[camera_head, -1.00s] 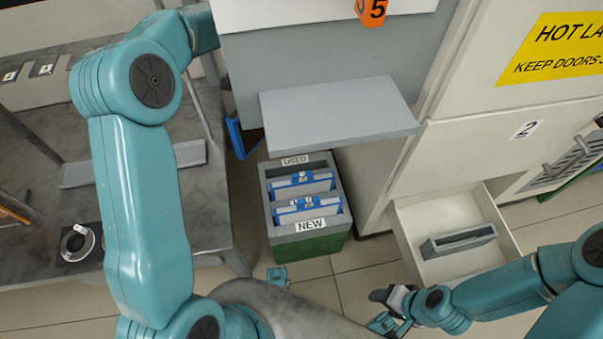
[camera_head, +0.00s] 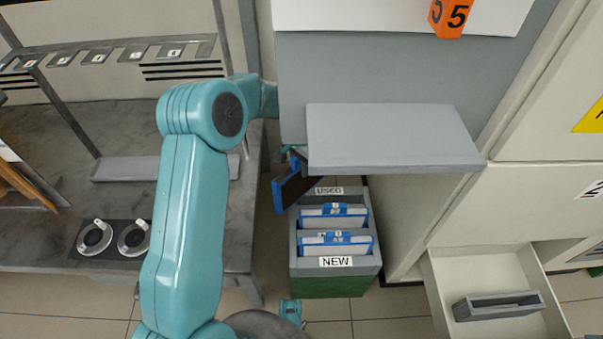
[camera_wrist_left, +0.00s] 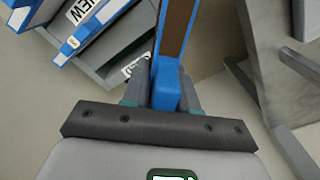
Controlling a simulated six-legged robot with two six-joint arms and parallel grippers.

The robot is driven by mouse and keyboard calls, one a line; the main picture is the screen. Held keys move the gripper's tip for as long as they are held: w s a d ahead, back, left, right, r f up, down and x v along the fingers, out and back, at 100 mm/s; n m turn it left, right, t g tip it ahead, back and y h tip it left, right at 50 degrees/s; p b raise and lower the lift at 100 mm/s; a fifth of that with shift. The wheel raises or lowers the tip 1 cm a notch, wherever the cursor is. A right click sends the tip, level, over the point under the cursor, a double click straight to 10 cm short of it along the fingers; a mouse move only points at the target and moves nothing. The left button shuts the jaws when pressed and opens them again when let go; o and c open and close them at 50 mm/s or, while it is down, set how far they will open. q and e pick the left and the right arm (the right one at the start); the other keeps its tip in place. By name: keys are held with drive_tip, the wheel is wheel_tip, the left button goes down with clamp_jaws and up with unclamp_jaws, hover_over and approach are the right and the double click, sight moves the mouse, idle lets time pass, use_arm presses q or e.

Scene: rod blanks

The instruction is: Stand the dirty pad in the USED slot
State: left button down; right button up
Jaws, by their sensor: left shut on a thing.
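The dirty pad (camera_head: 293,188), with a blue frame and dark brown face, hangs tilted at the back left of the caddy (camera_head: 335,288). My left gripper (camera_head: 292,155) is shut on its blue edge, partly hidden behind the grey shelf. The left wrist view shows the pad (camera_wrist_left: 173,40) in the jaws (camera_wrist_left: 163,98), apart from the caddy. The USED label (camera_head: 329,190) is on the caddy's back end and the NEW label (camera_head: 335,261) on its front. Two blue-and-white pads (camera_head: 333,217) stand in the caddy. The inside of the USED slot is mostly hidden.
The grey shelf (camera_head: 390,135) juts out above the caddy's back. A dark worktable (camera_head: 50,215) stands at left. An open drawer (camera_head: 440,290) holding a grey holder (camera_head: 498,305) is at right.

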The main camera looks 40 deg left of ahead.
use_arm(q)
wheel_tip(320, 180, down, 3)
drive_tip(key=shift+f, duration=0.1)
drive_tip(key=shift+f+b, duration=0.55)
drive_tip(key=shift+b, duration=0.05)
drive_tip(key=c, duration=0.9)
unclamp_jaws()
drive_tip(key=shift+r, duration=0.1)
